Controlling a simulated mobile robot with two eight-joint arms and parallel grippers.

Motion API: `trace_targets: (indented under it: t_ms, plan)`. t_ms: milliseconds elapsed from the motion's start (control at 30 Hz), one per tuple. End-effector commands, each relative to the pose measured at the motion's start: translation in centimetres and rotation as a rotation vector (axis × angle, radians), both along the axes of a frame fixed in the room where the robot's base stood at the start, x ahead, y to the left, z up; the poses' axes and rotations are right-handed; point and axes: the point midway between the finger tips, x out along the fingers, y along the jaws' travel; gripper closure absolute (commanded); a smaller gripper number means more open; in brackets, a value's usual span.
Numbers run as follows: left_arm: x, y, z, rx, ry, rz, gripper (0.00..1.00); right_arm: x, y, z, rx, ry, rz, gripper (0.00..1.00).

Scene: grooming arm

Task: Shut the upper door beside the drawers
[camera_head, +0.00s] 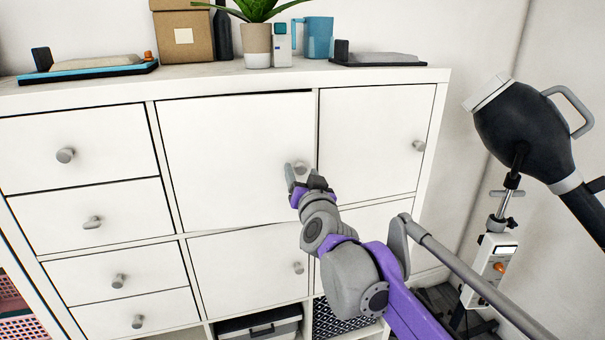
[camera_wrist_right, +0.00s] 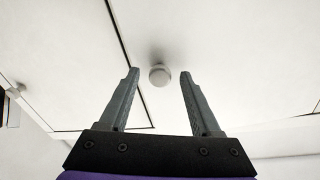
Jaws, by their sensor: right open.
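The upper door beside the drawers (camera_head: 235,150) is a white panel in the middle of the white cabinet. A thin dark gap shows along its top and right edges; it looks shut or nearly shut, and I cannot tell which. My right gripper (camera_head: 302,176) is open in front of its round grey knob (camera_head: 299,165). In the right wrist view the knob (camera_wrist_right: 160,75) lies between and just beyond the two open fingertips, with no visible contact. My left gripper is in neither view.
Drawers (camera_head: 70,150) fill the left side and another shut door (camera_head: 375,140) is at the right. The cabinet top holds a plant pot (camera_head: 258,45), a blue mug (camera_head: 318,37) and a box (camera_head: 184,35). A dark hooded device (camera_head: 520,130) stands at right.

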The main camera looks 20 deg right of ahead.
Motion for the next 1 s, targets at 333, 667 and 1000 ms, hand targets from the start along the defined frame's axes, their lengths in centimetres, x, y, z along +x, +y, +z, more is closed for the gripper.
trace_targets:
  t_ms: [333,667,1000]
  plan:
    - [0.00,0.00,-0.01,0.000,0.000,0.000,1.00,-0.02,0.01,-0.02,0.000,0.000,0.000,0.64]
    - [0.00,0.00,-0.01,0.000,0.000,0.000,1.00,-0.03,0.01,-0.01,0.000,0.000,0.000,1.00]
    - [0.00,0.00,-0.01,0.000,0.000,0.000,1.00,-0.04,0.01,-0.01,0.000,0.000,0.000,1.00]
